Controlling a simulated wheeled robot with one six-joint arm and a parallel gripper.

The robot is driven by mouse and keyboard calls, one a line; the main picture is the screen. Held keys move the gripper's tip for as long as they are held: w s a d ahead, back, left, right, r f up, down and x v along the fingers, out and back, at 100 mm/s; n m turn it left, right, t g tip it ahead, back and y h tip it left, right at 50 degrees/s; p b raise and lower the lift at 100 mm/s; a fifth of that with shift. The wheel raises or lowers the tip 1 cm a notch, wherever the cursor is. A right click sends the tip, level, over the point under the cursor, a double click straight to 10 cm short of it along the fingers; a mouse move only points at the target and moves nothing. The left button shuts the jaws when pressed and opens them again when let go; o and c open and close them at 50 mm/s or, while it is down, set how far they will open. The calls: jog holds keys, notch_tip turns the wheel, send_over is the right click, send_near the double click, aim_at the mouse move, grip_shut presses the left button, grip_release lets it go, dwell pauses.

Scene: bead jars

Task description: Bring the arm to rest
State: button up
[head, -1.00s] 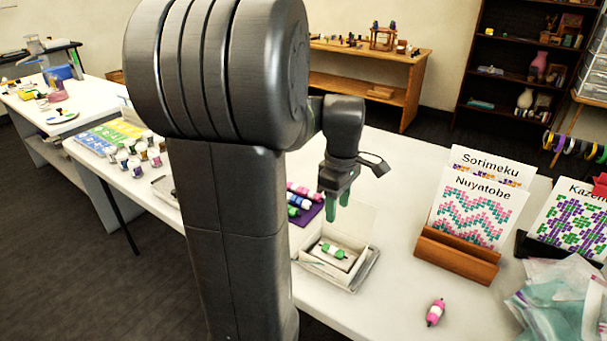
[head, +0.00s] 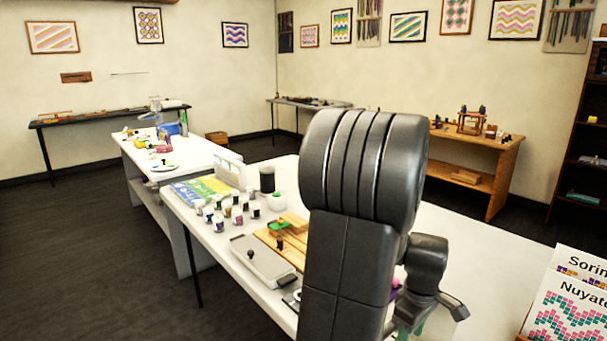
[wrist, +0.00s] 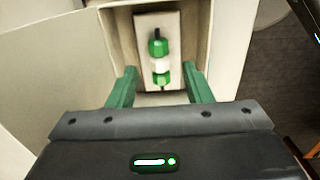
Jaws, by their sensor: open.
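My gripper (wrist: 158,84) is open in the wrist view, with its two green fingers apart and nothing between the tips. Beyond the fingertips is an open pale box (wrist: 111,20). In the head view, my arm fills the middle and right of centre. The gripper is low there, cut off by the bottom edge.
Bead jars (head: 218,222), a grey lidded case (head: 262,262) and a wooden board (head: 268,238) are on the table left of my arm. A card holder with pattern cards (head: 570,312) stands at the right. The tabletop between arm and cards looks clear.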

notch_tip(320, 180, down, 3)
jog(key=shift+r, duration=0.3)
